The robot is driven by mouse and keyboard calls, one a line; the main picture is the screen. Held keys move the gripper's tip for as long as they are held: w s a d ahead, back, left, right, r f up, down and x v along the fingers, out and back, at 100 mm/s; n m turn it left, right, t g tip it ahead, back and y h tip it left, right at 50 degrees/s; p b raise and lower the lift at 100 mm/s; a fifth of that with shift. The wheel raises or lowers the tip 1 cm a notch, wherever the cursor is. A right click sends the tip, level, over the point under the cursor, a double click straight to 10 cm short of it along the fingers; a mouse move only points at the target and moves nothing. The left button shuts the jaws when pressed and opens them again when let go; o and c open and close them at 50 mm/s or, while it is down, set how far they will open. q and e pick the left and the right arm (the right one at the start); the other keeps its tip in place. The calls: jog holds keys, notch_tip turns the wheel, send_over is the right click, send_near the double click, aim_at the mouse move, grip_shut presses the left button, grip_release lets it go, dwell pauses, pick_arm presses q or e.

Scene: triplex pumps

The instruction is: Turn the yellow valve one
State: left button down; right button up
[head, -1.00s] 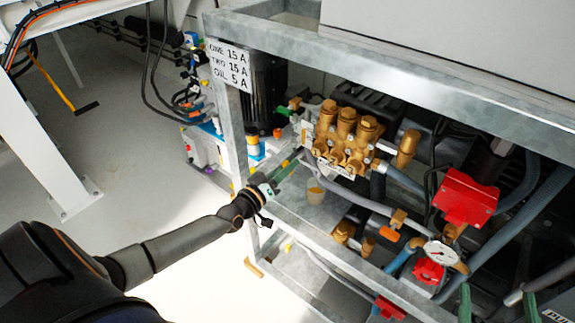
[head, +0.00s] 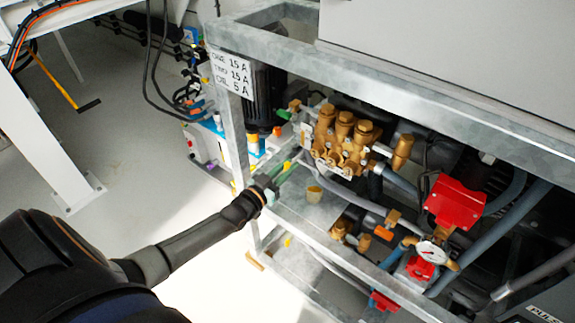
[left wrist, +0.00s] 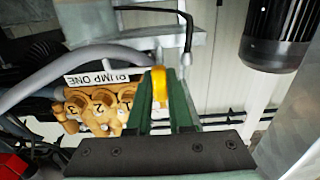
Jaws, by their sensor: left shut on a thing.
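The yellow valve (left wrist: 159,84) shows in the left wrist view as a small yellow handle between the green fingertips of my left gripper (left wrist: 160,92). My left gripper is shut on it. In the head view this gripper (head: 292,168) reaches in from the left to the front edge of the metal frame, beside the brass pump (head: 342,138). The valve is mostly hidden by the fingers there. The label PUMP ONE (left wrist: 105,77) appears upside down in the left wrist view, left of the fingers, next to the brass pump body. My right gripper is not in view.
The galvanised frame (head: 232,135) has an upright post left of my gripper and a rail along the front. Grey hoses, a red box (head: 455,203) and a gauge (head: 431,252) lie to the right. The floor at lower left is open.

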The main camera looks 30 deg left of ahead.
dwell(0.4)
pick_arm(q)
jog(key=c, duration=0.8)
grip_release()
jog(key=shift+s, duration=0.5)
jog(key=shift+s+a+p, duration=0.15)
jog(key=shift+s+p, duration=0.35)
jog(key=shift+s, duration=1.4)
jog(key=shift+s+a+p, duration=0.2)
jog(key=shift+s+p, duration=0.25)
jog(key=shift+s, duration=1.5)
jog(key=shift+s+a+p, duration=0.15)
jog(key=shift+s+p, duration=0.35)
jog(key=shift+s, duration=1.4)
